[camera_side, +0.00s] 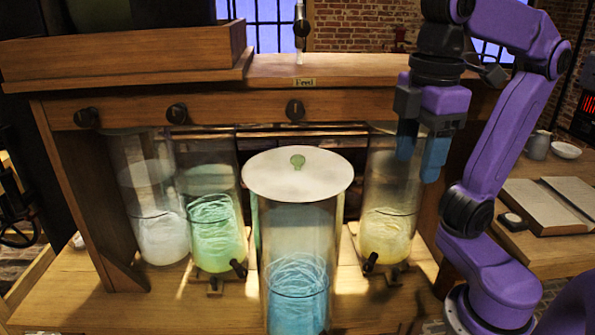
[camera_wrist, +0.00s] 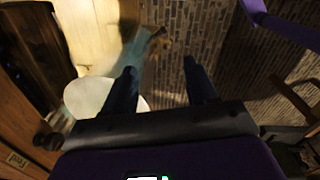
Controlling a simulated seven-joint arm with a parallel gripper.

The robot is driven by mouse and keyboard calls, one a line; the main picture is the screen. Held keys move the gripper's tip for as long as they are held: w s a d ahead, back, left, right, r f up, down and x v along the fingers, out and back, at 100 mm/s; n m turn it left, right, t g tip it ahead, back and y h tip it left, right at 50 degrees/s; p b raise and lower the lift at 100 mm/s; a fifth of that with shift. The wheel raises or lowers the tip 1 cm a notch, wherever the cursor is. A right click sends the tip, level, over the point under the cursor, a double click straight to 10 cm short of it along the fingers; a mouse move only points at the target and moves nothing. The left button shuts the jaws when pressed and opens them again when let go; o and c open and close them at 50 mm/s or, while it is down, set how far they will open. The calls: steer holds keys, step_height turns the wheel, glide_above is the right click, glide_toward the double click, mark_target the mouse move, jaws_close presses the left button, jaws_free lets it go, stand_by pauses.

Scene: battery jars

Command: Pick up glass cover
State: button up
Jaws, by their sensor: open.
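The glass cover (camera_side: 270,183) is a pale round disc with a small green knob (camera_side: 297,161) on top. It lies flat on the front jar (camera_side: 298,265), which holds blue liquid. In the wrist view a pale round shape (camera_wrist: 85,97), probably the cover, is at the left, partly hidden by a finger and the gripper body. My gripper (camera_side: 420,150) is open, its blue fingers pointing down, right of the cover and apart from it, in front of the jar with yellow liquid (camera_side: 388,225). Its fingers also show in the wrist view (camera_wrist: 160,67), with nothing between them.
A jar with green liquid (camera_side: 217,240) and a jar with whitish contents (camera_side: 160,235) stand at the left. A wooden beam (camera_side: 240,107) with black knobs runs above the back jars. An open book (camera_side: 545,205) lies on the right-hand table.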

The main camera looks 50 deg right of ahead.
steer(key=w+a+f+m+t+h, duration=0.35)
steer(key=w+a+m+h, duration=0.2)
steer(key=w+m, duration=0.4)
steer(key=s+a+r+m+t+h, duration=0.1)
steer(key=a+r+m+t+h, duration=0.4)
steer(key=a+m+t, duration=0.45)
steer(key=m+g, duration=0.1)
steer(key=g, duration=0.1)
glide_toward(298, 159)
steer(key=shift+h, duration=0.25)
steer(key=x, duration=1.1)
steer(key=shift+a+f, duration=0.1)
steer(key=shift+f, duration=0.05)
stand_by(0.3)
jaws_close()
